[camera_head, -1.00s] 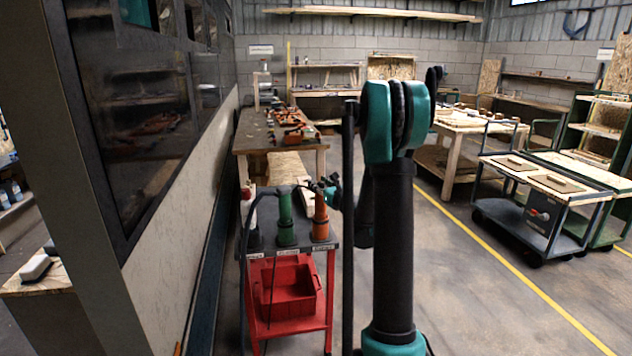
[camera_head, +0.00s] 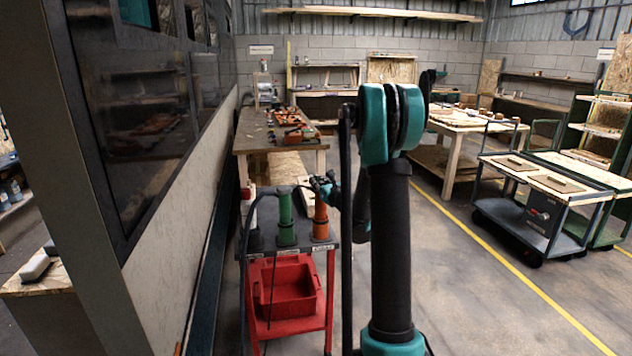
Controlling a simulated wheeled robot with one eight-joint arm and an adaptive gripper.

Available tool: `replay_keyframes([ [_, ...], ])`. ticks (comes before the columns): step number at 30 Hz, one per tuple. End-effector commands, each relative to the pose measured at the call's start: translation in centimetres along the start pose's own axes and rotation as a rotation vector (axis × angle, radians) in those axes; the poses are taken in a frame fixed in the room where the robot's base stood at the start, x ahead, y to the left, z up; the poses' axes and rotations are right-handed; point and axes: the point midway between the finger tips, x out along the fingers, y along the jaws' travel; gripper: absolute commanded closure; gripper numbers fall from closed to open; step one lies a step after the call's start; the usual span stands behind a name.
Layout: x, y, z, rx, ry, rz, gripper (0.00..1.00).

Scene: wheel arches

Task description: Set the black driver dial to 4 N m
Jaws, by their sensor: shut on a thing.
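A small cart on a red frame holds a row of drivers. The green driver (camera_head: 285,215) and the orange driver (camera_head: 320,222) stand upright in black cups. The left cup (camera_head: 255,241) shows no driver body above it. My gripper (camera_head: 321,184) is small in view, just above and behind the orange driver's top, left of my arm. It is shut on a dark thing that looks like the black driver, with a black hose (camera_head: 272,194) curving from it towards the left cup. The dial and its setting are too small to read.
A red bin (camera_head: 287,290) sits on the cart's lower shelf. A wooden bench (camera_head: 252,137) with orange tools stands behind. A panelled wall (camera_head: 190,230) runs close on the left. Open floor with a yellow line and two trolleys (camera_head: 545,190) lie to the right.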

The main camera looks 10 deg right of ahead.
Motion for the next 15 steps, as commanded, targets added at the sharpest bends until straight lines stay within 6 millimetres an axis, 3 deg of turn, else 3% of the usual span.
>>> replay_keyframes([
  [15,-0.03,-0.11,0.01,0.0,0.0,-0.056,1.0],
])
